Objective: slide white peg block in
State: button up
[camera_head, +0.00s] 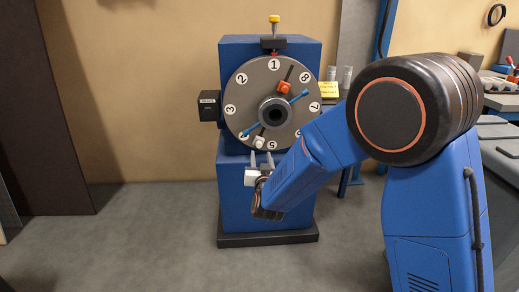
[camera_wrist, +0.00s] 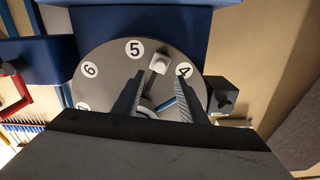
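The white peg block (camera_head: 258,141) sits near the lower rim of the grey numbered disk (camera_head: 240,105). In the wrist view the white block (camera_wrist: 159,64) lies between the numbers 5 and 4. My gripper (camera_head: 262,157) is below the block, its fingers pointing up at the disk. In the wrist view my gripper (camera_wrist: 160,80) is open, with one finger to each side of the block's line. The block appears just beyond the fingertips, and nothing is between the fingers. How far it stands out from the disk is hard to tell.
A red block (camera_head: 285,87) sits on a dark slot at the disk's upper right. Blue bars flank the central hub (camera_head: 275,112). A black box (camera_head: 209,105) is on the left of the blue stand (camera_head: 232,200). A yellow-topped plunger (camera_head: 274,20) stands above. Floor at left is clear.

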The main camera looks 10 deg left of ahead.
aim_at(259, 145)
jog(key=x, duration=0.7)
jog(key=shift+w, duration=0.15)
grip_shut()
jog(key=shift+r, duration=0.1)
